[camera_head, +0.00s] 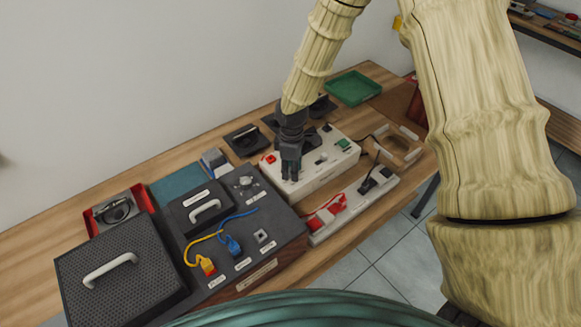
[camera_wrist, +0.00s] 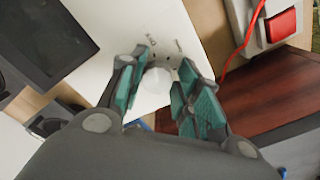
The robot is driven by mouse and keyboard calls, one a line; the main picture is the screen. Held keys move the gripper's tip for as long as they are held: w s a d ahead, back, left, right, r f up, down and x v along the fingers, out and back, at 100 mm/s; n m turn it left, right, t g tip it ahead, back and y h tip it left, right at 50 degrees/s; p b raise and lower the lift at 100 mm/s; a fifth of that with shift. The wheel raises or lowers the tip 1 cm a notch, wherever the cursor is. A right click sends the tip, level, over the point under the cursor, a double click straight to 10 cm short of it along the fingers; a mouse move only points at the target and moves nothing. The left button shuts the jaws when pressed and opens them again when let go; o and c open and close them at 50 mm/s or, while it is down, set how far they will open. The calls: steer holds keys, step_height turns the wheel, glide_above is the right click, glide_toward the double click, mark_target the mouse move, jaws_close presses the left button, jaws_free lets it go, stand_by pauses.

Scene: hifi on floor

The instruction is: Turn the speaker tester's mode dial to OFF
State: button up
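My gripper (camera_head: 291,172) points down over the left part of a white box (camera_head: 322,178) on the bench. In the wrist view its two teal-padded fingers (camera_wrist: 162,72) stand apart, one on each side of a round white dial (camera_wrist: 158,82) on the white panel (camera_wrist: 150,20). Whether the pads touch the dial cannot be told. Small dark labels sit around the dial, too small and tilted to read surely, so its setting is unclear. In the head view the gripper hides the dial. The box also bears a red button (camera_head: 270,159) and a green part (camera_head: 342,143).
A dark box (camera_head: 275,235) with a knob (camera_head: 246,181), a yellow plug (camera_head: 207,265) and a blue plug (camera_head: 234,246) stands left. A power strip (camera_head: 352,204) with red switches lies in front. A green tray (camera_head: 353,88) and dark pieces (camera_head: 246,140) lie behind.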

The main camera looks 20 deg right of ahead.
steer(key=shift+o, duration=1)
steer(key=shift+w, duration=0.1)
steer(key=shift+r, duration=0.15)
steer(key=shift+w+r, duration=0.1)
steer(key=shift+r, duration=0.2)
step_height(320, 180, up, 11)
